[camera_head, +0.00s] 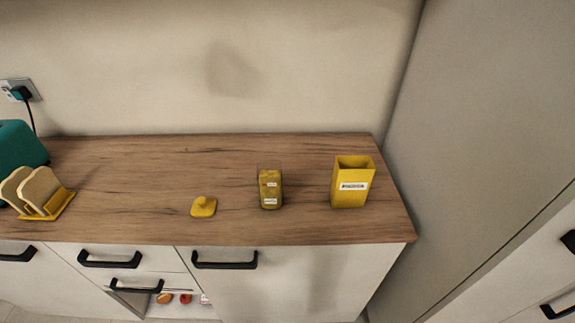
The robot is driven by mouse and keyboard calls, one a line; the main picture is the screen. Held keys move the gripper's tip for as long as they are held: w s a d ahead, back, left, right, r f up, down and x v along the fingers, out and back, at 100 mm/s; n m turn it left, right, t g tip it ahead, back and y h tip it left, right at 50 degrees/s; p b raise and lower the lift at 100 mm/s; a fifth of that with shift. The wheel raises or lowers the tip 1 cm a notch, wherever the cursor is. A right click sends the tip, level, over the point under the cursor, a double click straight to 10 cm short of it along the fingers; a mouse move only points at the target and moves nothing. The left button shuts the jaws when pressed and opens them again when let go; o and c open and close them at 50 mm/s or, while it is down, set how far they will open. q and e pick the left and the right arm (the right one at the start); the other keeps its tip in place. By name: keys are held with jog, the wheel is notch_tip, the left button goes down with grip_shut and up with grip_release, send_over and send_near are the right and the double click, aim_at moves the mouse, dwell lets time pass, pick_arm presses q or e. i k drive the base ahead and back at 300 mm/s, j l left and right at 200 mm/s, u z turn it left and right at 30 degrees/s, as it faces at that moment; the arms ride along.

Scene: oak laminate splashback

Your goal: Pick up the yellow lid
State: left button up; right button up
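The yellow lid (204,207) lies on the wooden counter (130,180), near its front edge. It is small and flat with a raised knob on top. To its right stands a clear jar (270,188) with yellowish contents and small labels. Further right stands an open yellow container (352,183) with a white label. Neither of my grippers shows in the head view, and nothing touches the lid.
At the left are a teal appliance (20,145) and a yellow rack (60,205) holding slices of bread. A tall grey cabinet (470,130) bounds the right side. The counter behind the lid is clear.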

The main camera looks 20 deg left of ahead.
aim_at(202, 207)
jog(key=u, duration=1.3)
